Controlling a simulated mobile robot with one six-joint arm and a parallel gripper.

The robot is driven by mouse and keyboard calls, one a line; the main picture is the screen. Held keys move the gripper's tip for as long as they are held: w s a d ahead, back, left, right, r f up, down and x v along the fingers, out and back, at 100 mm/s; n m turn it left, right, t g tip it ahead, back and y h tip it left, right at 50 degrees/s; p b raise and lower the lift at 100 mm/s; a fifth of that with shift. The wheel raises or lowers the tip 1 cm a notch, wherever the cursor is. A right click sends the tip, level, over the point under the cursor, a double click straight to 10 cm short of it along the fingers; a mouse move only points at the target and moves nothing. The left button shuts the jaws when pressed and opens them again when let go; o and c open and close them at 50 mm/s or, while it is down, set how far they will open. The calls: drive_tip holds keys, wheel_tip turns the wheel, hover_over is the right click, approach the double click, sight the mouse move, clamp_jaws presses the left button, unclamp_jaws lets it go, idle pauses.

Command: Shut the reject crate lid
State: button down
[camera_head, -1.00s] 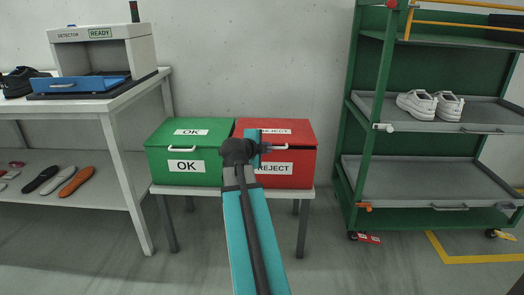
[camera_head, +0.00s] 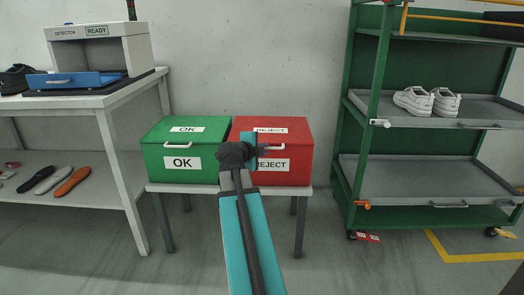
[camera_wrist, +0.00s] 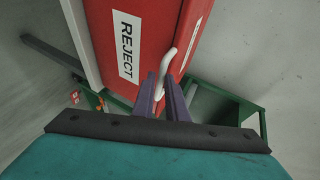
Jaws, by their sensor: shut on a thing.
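The red reject crate (camera_head: 294,180) stands on a low white table, to the right of the green OK crate. Its red lid (camera_head: 297,125) lies down on it, with only a thin dark seam between lid and body in the wrist view. A white bar handle (camera_wrist: 187,47) is on the lid's front. My gripper (camera_head: 268,149) reaches the front of the lid. In the wrist view, its purple fingers (camera_wrist: 163,86) are shut around one end of the handle. My wrist hides part of the crate's left front in the head view.
The green OK crate (camera_head: 182,150), its lid down, stands close on the left. A workbench (camera_head: 118,95) with the detector (camera_head: 100,48) is further left. A green shelf trolley (camera_head: 366,130) with white shoes (camera_head: 428,102) stands right. A gap separates it from the crate table (camera_head: 215,189).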

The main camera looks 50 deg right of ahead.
drive_tip(key=shift+s+a+f+g, duration=0.15)
drive_tip(key=shift+s+f, duration=0.15)
drive_tip(key=shift+f, duration=0.35)
drive_tip(key=shift+s+d+f+g, duration=0.15)
drive_tip(key=shift+s+f, duration=0.1)
drive_tip(key=shift+f, duration=0.35)
drive_tip(key=c, duration=1.9)
unclamp_jaws()
drive_tip(key=shift+w+f, duration=0.1)
drive_tip(key=shift+f, duration=0.1)
drive_tip(key=shift+o, duration=0.3)
drive_tip(key=shift+w+a+r, duration=0.1)
drive_tip(key=r+b+v, duration=0.1)
drive_tip(key=b+v, duration=0.4)
drive_tip(key=v, duration=0.8)
drive_tip(key=shift+a+r+b, duration=0.15)
drive_tip(key=shift+b, duration=0.25)
